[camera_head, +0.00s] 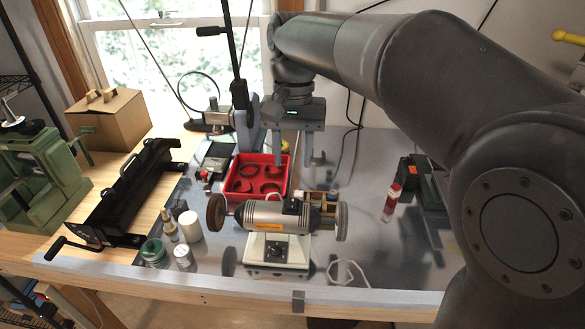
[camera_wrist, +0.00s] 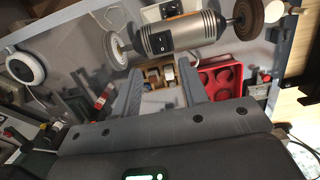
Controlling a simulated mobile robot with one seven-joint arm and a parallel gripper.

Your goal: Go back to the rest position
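My gripper (camera_head: 299,158) hangs fingers-down above the workbench, behind the bench grinder (camera_head: 275,213) and near the right side of the red tray (camera_head: 236,188). Its two fingers are well apart, with nothing held between them. In the wrist view, my gripper (camera_wrist: 161,84) also shows parted fingers. A small wooden box (camera_wrist: 146,78) with metal pieces lies below, in the gap between them. The arm reaches in from the right of the head view and hides part of the bench there.
A red-and-white bottle (camera_head: 392,202) stands to the right. White and green-lidded containers (camera_head: 190,226) stand at front left. A black metal tool (camera_head: 124,200), a green machine (camera_head: 38,180) and a cardboard box (camera_head: 108,118) are at the left. The grey bench top right of the grinder has clear patches.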

